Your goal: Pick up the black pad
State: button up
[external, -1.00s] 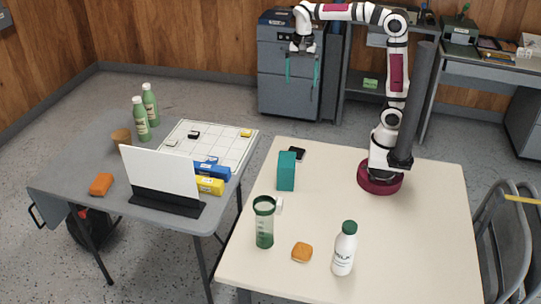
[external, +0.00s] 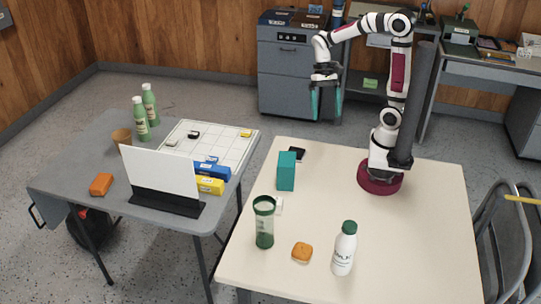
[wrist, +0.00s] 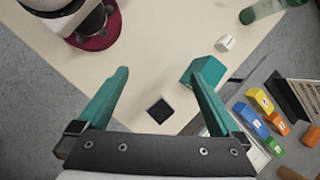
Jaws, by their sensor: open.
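The black pad (external: 297,153) lies flat near the far edge of the cream table, just behind the upright teal box (external: 286,171). In the wrist view the pad (wrist: 160,110) is a small dark square between and beyond my fingers. My gripper (external: 326,108) is open and empty, raised in the air up and to the right of the pad in the external view. Its two teal fingers (wrist: 163,70) are spread wide in the wrist view and point downward in the external view. The teal box (wrist: 201,70) appears close to the right finger, partly behind it.
A green-topped tumbler (external: 264,225), a white bottle (external: 343,250) and an orange-brown block (external: 302,252) stand nearer the front of the cream table. The grey table (external: 85,160) on the left holds boxes, bottles and a white panel (external: 160,172). The table around my base's front is clear.

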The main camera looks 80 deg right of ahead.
jog(key=w+d+f+m+y, duration=0.45)
jog(key=w+d, duration=0.25)
jog(key=d, duration=0.3)
jog(key=m+t+y, duration=0.4)
jog(key=m+t, duration=0.1)
jog(key=m, duration=0.1)
send_near(297, 149)
jog(key=shift+h, duration=0.25)
jog(key=x, duration=0.9)
jog(key=shift+a+r, duration=0.1)
jog(key=shift+a, duration=0.25)
jog(key=c, duration=1.1)
jog(key=shift+o, duration=0.2)
jog(key=shift+r, duration=0.15)
